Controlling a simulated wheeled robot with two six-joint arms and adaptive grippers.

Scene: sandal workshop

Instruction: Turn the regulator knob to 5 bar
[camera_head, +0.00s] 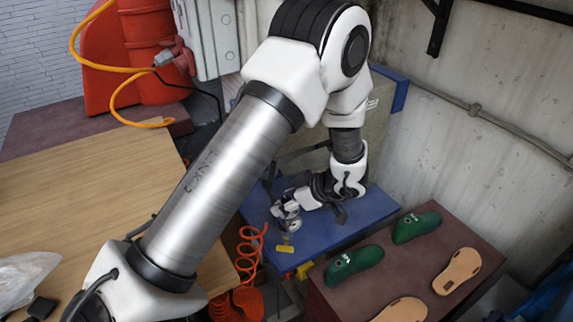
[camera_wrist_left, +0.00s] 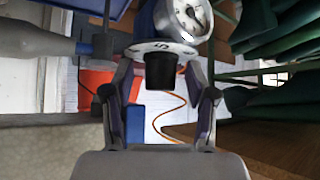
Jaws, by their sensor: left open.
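The regulator's black knob (camera_wrist_left: 160,72) is in the upper middle of the left wrist view. A pale dial ring with markings (camera_wrist_left: 150,48) sits behind it, and the round pressure gauge (camera_wrist_left: 187,16) is just above; its reading is too small to tell. My left gripper (camera_wrist_left: 160,85) is open, one finger on each side of the knob, with a visible gap on both sides. In the head view my left gripper (camera_head: 287,208) is low over the blue bench, at the regulator, which it mostly hides. My right gripper is not in view.
The blue bench (camera_head: 345,232) carries a small yellow tag (camera_head: 285,249). An orange coiled hose (camera_head: 249,250) hangs at its left, beside a wooden table (camera_head: 80,190). Green forms (camera_head: 355,263) and tan soles (camera_head: 457,271) lie on a brown table. A concrete wall stands right.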

